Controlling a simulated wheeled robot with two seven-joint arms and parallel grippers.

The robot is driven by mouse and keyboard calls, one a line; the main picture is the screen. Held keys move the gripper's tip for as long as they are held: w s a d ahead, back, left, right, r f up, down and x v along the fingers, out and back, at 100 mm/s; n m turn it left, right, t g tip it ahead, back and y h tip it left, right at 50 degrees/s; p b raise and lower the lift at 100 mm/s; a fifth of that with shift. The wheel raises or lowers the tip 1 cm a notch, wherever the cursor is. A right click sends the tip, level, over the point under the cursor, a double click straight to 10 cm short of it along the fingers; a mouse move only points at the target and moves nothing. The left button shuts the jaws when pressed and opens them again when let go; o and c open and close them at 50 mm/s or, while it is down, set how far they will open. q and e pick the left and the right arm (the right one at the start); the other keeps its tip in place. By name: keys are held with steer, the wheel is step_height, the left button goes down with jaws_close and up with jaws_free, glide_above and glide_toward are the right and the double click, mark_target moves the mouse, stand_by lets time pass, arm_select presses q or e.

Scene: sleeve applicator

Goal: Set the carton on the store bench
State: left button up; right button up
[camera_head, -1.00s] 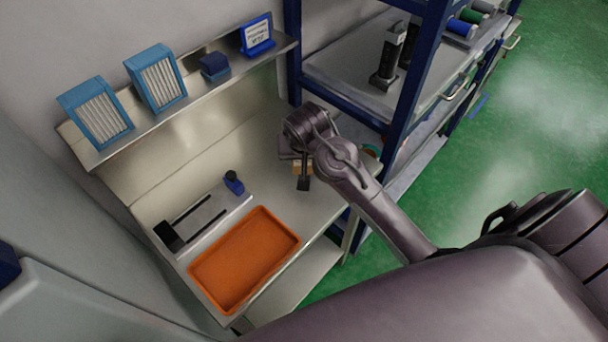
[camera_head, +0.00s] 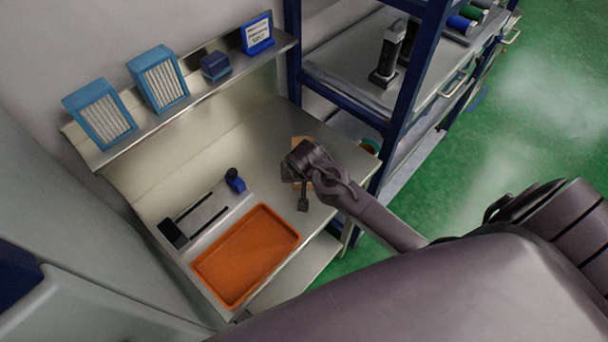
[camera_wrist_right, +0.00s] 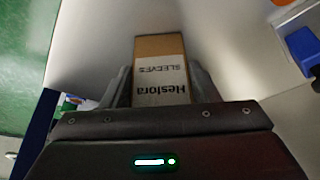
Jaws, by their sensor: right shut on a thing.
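The carton (camera_wrist_right: 158,68) is a tan box with a white label reading "Hestora SLEEVES", upside down in the right wrist view. My right gripper (camera_wrist_right: 162,88) is shut on it, with a finger on each side. In the head view my right gripper (camera_head: 298,172) is over the right part of the steel bench (camera_head: 262,135). It mostly hides the carton, whose tan edge (camera_head: 300,141) shows behind it. I cannot tell whether the carton touches the bench top. My left gripper is not in view.
An orange tray (camera_head: 247,254) lies at the bench front, beside a grey fixture (camera_head: 205,218) with a blue-black knob. A shelf above holds blue filter-like boxes (camera_head: 157,78) and a sign (camera_head: 257,34). A blue-posted rack (camera_head: 405,95) stands right. The bench behind the gripper is clear.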

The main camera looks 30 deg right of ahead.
steer(key=o, duration=1.1)
steer(key=shift+f, duration=0.1)
steer(key=shift+o, duration=0.6)
steer(key=b+v, duration=0.2)
steer(key=v, duration=1)
steer(key=shift+b, duration=0.35)
